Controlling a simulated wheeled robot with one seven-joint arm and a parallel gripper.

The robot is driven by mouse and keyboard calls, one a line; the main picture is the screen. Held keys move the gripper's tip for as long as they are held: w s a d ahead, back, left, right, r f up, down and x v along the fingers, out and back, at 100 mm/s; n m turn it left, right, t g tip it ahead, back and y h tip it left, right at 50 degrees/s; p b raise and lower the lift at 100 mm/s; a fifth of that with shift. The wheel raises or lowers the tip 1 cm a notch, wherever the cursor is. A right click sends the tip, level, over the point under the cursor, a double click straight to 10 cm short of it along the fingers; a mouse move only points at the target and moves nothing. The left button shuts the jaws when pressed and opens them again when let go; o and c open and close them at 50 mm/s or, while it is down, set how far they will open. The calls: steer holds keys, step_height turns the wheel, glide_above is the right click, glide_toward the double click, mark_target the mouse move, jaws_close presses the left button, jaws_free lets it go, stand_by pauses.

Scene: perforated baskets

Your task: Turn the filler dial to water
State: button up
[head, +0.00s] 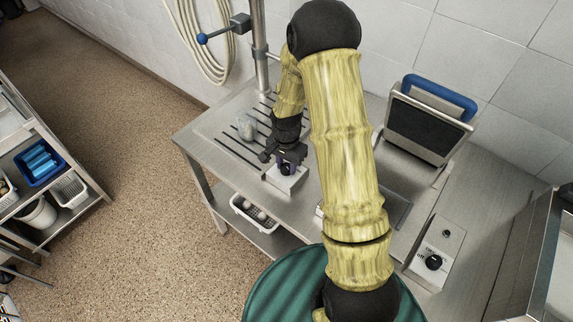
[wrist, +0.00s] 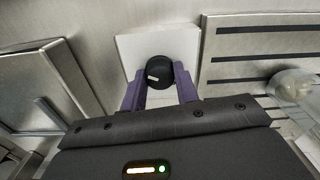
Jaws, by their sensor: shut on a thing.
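A round black dial (wrist: 155,72) with a short white mark sits on a pale plate (wrist: 130,45). The mark lies at the dial's lower left in the wrist view. My gripper (wrist: 158,80) is shut on the dial, one purple finger on each side. In the head view my gripper (head: 289,155) reaches down to the small steel box (head: 288,183) at the counter's front edge, and the dial is mostly hidden there. No lettering can be read around it.
A slotted drain area (head: 240,135) with a clear glass vessel (head: 247,126) lies left of my gripper. A second black knob (head: 433,262) on a labelled panel is at the right. A blue-handled appliance (head: 425,120) stands behind. A white basket (head: 255,214) is on the lower shelf.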

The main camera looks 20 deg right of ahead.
mark_target(286, 166)
steer(key=n, duration=0.3)
steer(key=shift+n, duration=0.4)
steer(key=n, duration=0.3)
steer(key=shift+r+n, duration=0.1)
steer(key=shift+n, duration=0.2)
steer(key=n, duration=0.6)
steer(key=shift+n, duration=0.4)
steer(key=o, duration=1)
steer(key=shift+c, duration=0.2)
step_height(286, 166, up, 17)
steer(key=b, duration=0.1)
steer(key=shift+r, duration=0.15)
